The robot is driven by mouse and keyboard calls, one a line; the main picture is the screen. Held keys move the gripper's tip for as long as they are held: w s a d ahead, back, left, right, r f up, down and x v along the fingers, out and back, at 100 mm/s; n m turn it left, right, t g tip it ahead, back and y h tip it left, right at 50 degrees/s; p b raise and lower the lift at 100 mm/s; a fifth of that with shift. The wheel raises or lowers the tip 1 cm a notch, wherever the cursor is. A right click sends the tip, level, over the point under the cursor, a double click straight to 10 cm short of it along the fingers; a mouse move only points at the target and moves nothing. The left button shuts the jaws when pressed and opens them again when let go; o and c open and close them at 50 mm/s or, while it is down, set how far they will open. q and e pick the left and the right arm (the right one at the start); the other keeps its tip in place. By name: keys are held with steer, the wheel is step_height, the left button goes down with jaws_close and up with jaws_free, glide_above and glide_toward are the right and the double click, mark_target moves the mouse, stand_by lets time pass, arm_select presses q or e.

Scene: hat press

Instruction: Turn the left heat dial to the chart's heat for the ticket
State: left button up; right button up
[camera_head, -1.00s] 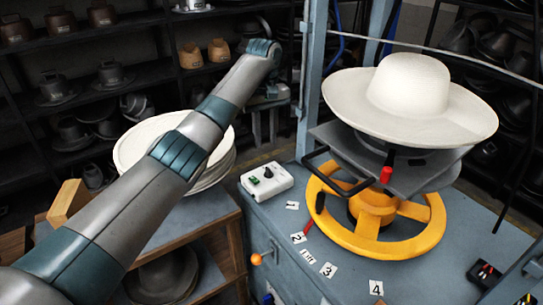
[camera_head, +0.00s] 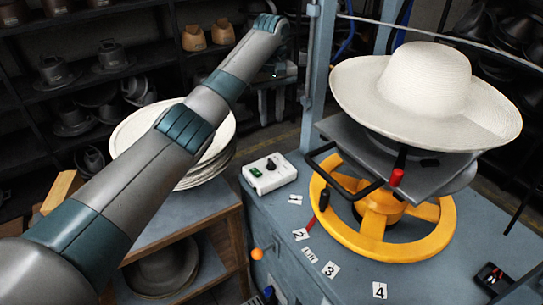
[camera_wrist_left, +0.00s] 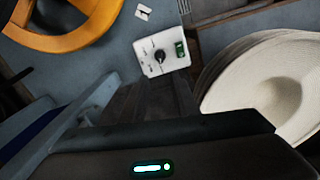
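The left heat dial is a black knob (camera_head: 270,164) on a small white control box (camera_head: 275,182) with a green switch. The box sits at the left edge of the blue-grey press table. In the left wrist view the knob (camera_wrist_left: 159,56) and the box (camera_wrist_left: 150,42) show clearly, with nothing touching them. My left gripper (camera_head: 275,74) is beyond the box in the head view, partly hidden by my arm, and apart from the box. My right gripper is not in view. I cannot make out a readable heat chart or ticket.
A yellow handwheel (camera_head: 432,240) and a plate bearing a white hat (camera_head: 425,80) stand right of the box. Numbered cards (camera_head: 331,270) lie along the table front. Stacked pale hat discs (camera_head: 222,135) are on the left bench. A dark box (camera_head: 492,277) is at lower right.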

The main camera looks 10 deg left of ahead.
mark_target(271, 161)
arm_select(q)
step_height(271, 161, down, 16)
steer(key=p, duration=0.3)
steer(key=shift+f, duration=0.1)
stand_by(0.3)
jaws_close()
